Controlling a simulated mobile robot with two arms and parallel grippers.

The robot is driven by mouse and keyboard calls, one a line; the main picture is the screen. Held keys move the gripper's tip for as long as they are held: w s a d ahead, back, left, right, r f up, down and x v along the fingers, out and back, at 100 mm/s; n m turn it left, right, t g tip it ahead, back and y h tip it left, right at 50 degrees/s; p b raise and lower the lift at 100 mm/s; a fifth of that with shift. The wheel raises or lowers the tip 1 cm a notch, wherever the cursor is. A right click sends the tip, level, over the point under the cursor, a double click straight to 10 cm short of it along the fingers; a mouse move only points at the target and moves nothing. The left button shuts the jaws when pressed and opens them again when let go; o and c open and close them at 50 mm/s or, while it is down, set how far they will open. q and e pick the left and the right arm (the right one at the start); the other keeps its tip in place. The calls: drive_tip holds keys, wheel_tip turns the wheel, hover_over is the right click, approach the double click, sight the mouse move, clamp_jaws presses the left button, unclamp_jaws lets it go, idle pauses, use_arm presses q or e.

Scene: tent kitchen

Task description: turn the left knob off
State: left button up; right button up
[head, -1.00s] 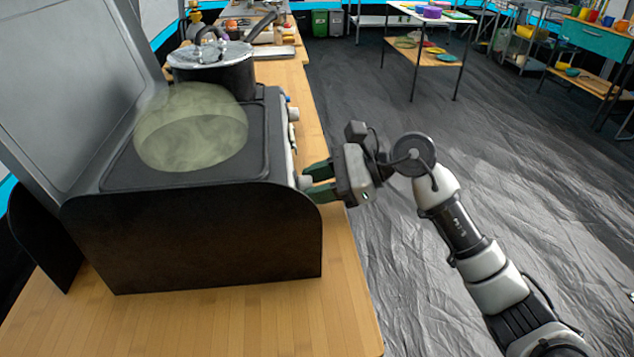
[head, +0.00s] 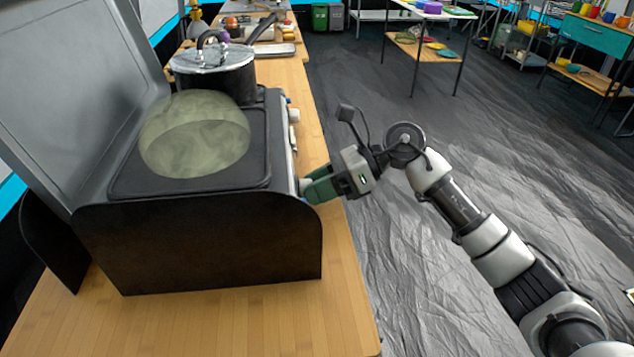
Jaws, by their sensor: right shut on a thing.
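A black camp stove (head: 200,240) stands on a wooden counter, its knob panel on the right side. My right gripper (head: 312,187) is at the near end of that panel, its green fingers closed around the near knob (head: 302,184). The fingers hide most of this knob, so its setting cannot be read. Another white knob (head: 293,115) sticks out farther along the panel. My left gripper is not in view.
A translucent greenish dome (head: 195,135) sits on the stove top, with a lidded pot (head: 215,72) behind it. The stove's raised lid (head: 75,90) is at the left. The grey floor (head: 440,150) to the right is open.

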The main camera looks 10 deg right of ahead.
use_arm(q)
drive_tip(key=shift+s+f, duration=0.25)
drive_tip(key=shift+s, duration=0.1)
use_arm(e)
drive_tip(key=shift+w+m, duration=0.1)
drive_tip(key=shift+m, duration=0.2)
drive_tip(key=o, duration=0.9)
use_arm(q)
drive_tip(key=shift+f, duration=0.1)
use_arm(e)
drive_tip(key=shift+d, duration=0.15)
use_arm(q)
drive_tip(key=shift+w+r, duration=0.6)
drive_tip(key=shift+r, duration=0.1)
use_arm(e)
drive_tip(key=v, duration=1)
drive_tip(key=shift+w+d, duration=0.2)
drive_tip(key=shift+d, duration=0.1)
